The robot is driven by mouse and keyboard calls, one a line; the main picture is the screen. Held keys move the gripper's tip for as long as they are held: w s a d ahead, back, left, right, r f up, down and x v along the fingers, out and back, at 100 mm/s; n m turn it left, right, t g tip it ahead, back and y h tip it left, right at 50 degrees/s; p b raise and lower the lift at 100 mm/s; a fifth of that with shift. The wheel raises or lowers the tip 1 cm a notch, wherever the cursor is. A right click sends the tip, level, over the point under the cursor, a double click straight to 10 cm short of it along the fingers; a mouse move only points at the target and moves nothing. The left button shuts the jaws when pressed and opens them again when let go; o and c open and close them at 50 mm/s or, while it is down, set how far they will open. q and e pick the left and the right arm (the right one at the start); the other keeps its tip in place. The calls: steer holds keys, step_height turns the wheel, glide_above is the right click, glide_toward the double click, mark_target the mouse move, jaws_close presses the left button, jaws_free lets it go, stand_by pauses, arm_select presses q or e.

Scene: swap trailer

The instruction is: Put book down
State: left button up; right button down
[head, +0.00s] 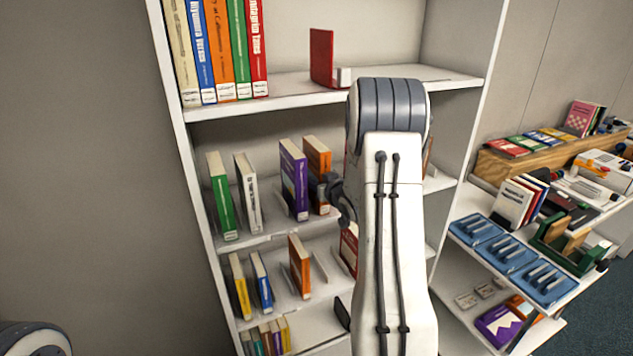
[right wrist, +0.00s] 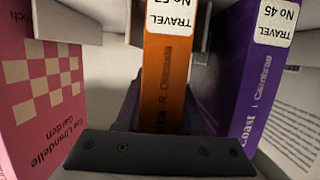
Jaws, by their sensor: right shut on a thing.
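An orange book (head: 317,172) stands upright on the second shelf of the white bookcase, beside a purple book (head: 294,178). My right gripper (head: 334,190) is shut on the orange book from its right side in the head view. In the right wrist view the orange book (right wrist: 167,75), with a white "TRAVEL" label, is in the middle at the dark gripper (right wrist: 158,150). The purple book (right wrist: 245,70) is close on its right, and a pink checkered book (right wrist: 45,100) is on its left with a gap. My forearm hides the right part of the shelf in the head view.
A green book (head: 221,195) and a white book (head: 248,192) stand left on the same shelf (head: 262,236). The top shelf holds several tall books and a red bookend (head: 322,57). Lower shelves hold more books. A cart with blue trays (head: 508,253) stands right.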

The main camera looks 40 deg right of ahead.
steer(key=c, duration=0.5)
jaws_free()
steer(key=b+v, duration=0.2)
steer(key=v, duration=0.9)
steer(key=s+a+f+n+g+y, duration=0.1)
steer(key=a+f+n+g+y, duration=0.15)
steer(key=a, duration=1.05)
steer(key=s+a+f+n+g+y, duration=0.15)
steer(key=a+g, duration=0.25)
steer(key=a, duration=0.8)
steer(key=s+a+n+g, duration=0.2)
steer(key=s+a, duration=0.3)
steer(key=s, duration=0.2)
steer(key=s+a+f+n+g, duration=0.1)
steer(key=s+a+n+g, duration=0.1)
steer(key=s+a, duration=0.3)
steer(key=s+a+n+g, duration=0.2)
steer(key=s+a, duration=0.3)
steer(key=s, duration=0.6)
steer(key=shift+s+a+f+g+y, duration=0.2)
steer(key=shift+a+f+g+y, duration=0.1)
steer(key=shift+g, duration=0.55)
